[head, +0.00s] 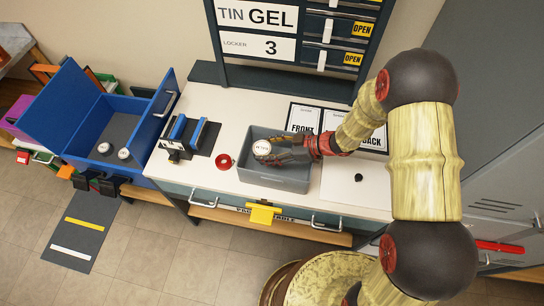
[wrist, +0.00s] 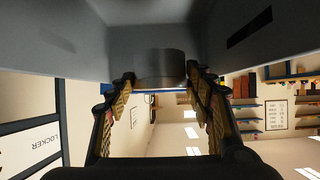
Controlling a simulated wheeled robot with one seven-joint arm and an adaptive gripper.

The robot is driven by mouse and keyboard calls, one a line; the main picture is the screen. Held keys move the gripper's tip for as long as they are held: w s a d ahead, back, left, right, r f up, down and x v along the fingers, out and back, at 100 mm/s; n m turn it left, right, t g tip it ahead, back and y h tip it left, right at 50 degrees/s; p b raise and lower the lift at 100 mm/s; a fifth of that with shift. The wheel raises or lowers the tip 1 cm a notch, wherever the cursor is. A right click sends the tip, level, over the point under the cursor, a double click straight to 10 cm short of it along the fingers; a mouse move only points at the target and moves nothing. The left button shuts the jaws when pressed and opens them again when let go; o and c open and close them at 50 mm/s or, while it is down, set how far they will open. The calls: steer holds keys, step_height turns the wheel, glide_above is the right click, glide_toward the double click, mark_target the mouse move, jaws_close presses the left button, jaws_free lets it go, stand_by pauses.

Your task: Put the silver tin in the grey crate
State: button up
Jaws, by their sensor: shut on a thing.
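The silver tin (head: 262,147) has a pale, lettered round top. My gripper (head: 270,152) is shut on it, with the fingers reaching in from the right. In the head view the tin is over the left part of the grey crate (head: 275,180), within its rim. In the wrist view the tin (wrist: 160,66) sits between my two fingertips (wrist: 161,82), with grey crate walls (wrist: 60,40) around it. I cannot tell whether the tin touches the crate floor.
A blue-and-black stand (head: 188,137) is further left. An open blue box (head: 110,120) holds two similar round tins. Signs reading FRONT and BACK lie behind the crate.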

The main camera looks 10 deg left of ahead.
steer(key=shift+w+d+f, duration=0.1)
steer(key=shift+d+f, duration=0.2)
steer(key=shift+f, duration=0.05)
steer(key=shift+d+f, duration=0.3)
steer(key=shift+f, duration=0.15)
steer(key=f, duration=0.1)
steer(key=f+b, duration=0.1)
steer(key=f, duration=0.2)
steer(key=shift+w+d, duration=0.25)
steer(key=shift+s+r, duration=0.25)
steer(key=shift+r, duration=0.1)
steer(key=shift+w+f, duration=0.15)
steer(key=shift+f, duration=0.15)
steer(key=shift+f, duration=0.1)
steer(key=shift+f+b, duration=0.2)
steer(key=shift+b, duration=0.1)
steer(key=o, duration=1.2)
